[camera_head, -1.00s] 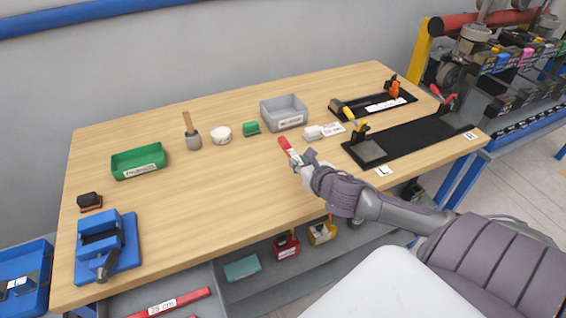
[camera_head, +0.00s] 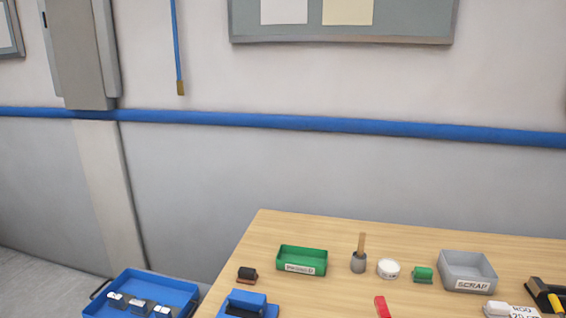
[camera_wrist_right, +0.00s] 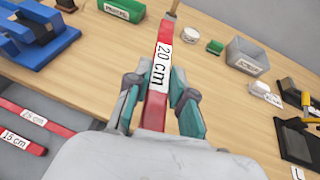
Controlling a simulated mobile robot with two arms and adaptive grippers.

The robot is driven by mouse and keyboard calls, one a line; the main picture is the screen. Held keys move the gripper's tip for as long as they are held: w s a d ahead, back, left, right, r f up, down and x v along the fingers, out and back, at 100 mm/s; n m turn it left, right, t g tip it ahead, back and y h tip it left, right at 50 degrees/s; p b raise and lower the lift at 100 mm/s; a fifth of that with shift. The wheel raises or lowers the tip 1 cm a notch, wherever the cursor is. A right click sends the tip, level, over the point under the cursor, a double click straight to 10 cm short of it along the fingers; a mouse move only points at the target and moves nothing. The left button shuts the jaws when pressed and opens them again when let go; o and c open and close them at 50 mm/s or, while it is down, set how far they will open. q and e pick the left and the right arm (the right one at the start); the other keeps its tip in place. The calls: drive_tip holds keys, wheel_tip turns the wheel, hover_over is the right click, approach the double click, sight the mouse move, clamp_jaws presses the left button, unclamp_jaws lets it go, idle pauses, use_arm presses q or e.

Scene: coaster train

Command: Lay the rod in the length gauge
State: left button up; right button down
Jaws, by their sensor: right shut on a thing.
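The red rod (camera_wrist_right: 164,45) has a white label reading 20 cm. In the right wrist view my right gripper (camera_wrist_right: 160,92) is shut on it near its lower end, and the rod points away over the bench. Only its red tip (camera_head: 382,306) shows at the bottom of the head view; the gripper is out of that view. A black fixture (camera_head: 543,292) is cut off at the head view's right edge. Dark fixture parts (camera_wrist_right: 298,143) also show at the right wrist view's right edge. I cannot tell which is the length gauge. My left gripper is not in view.
On the wooden bench (camera_head: 330,290) stand a green bin (camera_head: 302,260), a grey scrap bin (camera_head: 466,272), a brush pot (camera_head: 358,263), a white round tub (camera_head: 388,268) and a blue vise (camera_head: 247,304). Other red rods (camera_wrist_right: 35,115) lie below the bench edge.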

drive_tip(key=shift+s+a+r, duration=0.2)
drive_tip(key=shift+a+r, duration=0.1)
drive_tip(key=shift+a, duration=0.2)
drive_tip(key=shift+s+a+r, duration=0.2)
drive_tip(key=shift+a+r, duration=0.1)
drive_tip(key=shift+a, duration=0.2)
drive_tip(key=shift+f, duration=0.1)
